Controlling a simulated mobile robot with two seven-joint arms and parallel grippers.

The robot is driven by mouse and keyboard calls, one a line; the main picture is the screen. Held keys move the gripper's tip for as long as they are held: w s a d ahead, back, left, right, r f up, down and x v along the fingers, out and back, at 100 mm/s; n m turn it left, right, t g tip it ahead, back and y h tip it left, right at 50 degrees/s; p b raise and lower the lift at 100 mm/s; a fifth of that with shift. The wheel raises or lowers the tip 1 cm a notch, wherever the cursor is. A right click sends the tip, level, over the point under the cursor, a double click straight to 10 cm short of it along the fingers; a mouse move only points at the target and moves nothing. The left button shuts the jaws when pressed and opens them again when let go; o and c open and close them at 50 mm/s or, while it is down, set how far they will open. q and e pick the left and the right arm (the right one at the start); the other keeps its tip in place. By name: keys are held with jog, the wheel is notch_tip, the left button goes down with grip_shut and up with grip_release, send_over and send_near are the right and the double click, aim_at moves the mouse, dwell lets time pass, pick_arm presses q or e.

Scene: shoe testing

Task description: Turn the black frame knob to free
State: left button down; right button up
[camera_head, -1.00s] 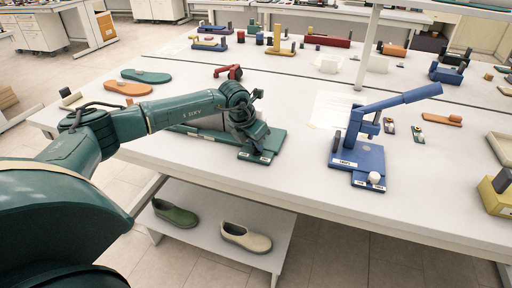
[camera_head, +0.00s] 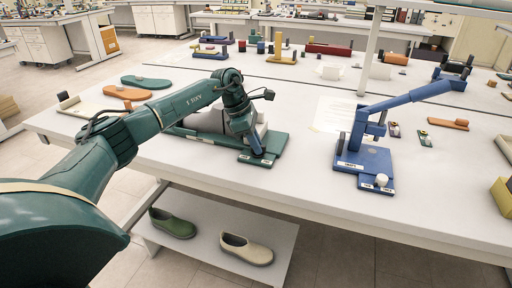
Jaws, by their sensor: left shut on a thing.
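A green frame (camera_head: 276,143) with a raised front tab and small white labels stands on the white table, left of the middle. My left gripper (camera_head: 257,153) points down onto this tab, between the labels. It is shut on the black frame knob, which its fingers and wrist hide; I cannot read the knob's position. A grey shoe-like form (camera_head: 207,120) lies on the green frame behind my wrist, partly covered by my forearm. My right gripper is out of view.
A blue frame (camera_head: 365,158) with a long raised lever and a white knob (camera_head: 381,180) stands to the right. Orange and green soles (camera_head: 146,81) lie at the left. The table front between the two frames is clear.

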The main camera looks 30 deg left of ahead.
pick_arm(q)
jog(key=shift+m+g+b, duration=0.35)
jog(key=shift+m+g, duration=0.05)
jog(key=shift+m, duration=1.1)
jog(key=c, duration=1.5)
grip_release()
jog(key=shift+o, duration=0.2)
jog(key=shift+n, duration=0.3)
